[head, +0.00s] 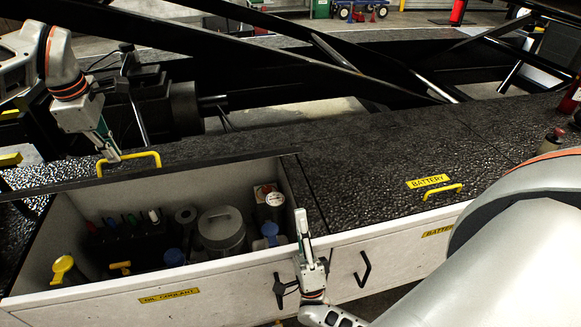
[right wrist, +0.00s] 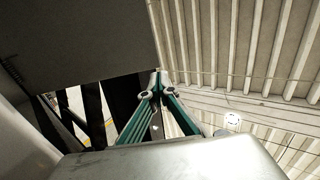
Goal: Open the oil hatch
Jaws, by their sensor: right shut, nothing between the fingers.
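The oil hatch lid (head: 215,158) stands raised along the back of the compartment marked "OIL COOLANT" (head: 169,296), whose inside is exposed. A yellow handle (head: 128,157) sits on the lid. My left gripper (head: 110,153) is at the left part of this handle; whether its fingers are closed around it cannot be made out. My right gripper (head: 300,215) points upward at the compartment's front right corner, shut and empty. In the right wrist view its fingers (right wrist: 155,80) meet at the tips, beside a dark flat panel (right wrist: 80,40).
The compartment holds a grey-lidded container (head: 221,228), a yellow-capped bottle (head: 63,266) and several other bottles. A closed battery hatch (head: 390,165) with a yellow handle (head: 442,192) lies to the right. Black latches (head: 364,268) are on the front wall. Dark beams cross behind.

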